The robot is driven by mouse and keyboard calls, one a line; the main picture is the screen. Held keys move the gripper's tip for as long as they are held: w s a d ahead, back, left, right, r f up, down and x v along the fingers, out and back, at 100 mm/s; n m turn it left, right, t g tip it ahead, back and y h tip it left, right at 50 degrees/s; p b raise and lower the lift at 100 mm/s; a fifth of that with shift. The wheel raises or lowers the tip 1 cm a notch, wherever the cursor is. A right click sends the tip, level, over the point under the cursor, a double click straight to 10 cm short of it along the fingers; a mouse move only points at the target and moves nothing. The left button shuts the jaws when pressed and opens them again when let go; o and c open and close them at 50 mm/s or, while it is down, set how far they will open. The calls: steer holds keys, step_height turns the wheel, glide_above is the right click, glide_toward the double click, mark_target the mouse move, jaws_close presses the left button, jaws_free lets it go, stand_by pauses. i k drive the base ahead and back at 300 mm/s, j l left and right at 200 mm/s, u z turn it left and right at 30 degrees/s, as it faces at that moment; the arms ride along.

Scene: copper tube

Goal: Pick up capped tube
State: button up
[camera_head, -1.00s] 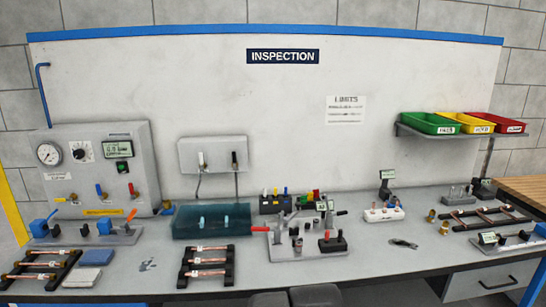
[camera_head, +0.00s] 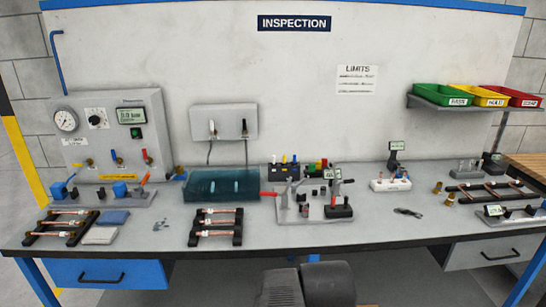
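Copper tubes with white labels lie on black racks on the bench. One rack of tubes (camera_head: 62,225) is at the front left, and another rack of tubes (camera_head: 216,224) is at the front, left of centre. A third rack with copper tubes (camera_head: 490,190) is at the right. The tube ends are too small to tell which tube is capped. My gripper is not in view. Two dark grey rounded shapes at the bottom centre may be parts of my arm, but I cannot tell.
A grey test panel (camera_head: 112,137) with a gauge and levers stands at the back left. A teal tank (camera_head: 205,189) and a clamp fixture (camera_head: 310,208) stand near the middle. Green (camera_head: 444,93), yellow (camera_head: 483,96) and red bins sit on a shelf.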

mark_target(217, 222)
steer(key=u, duration=0.75)
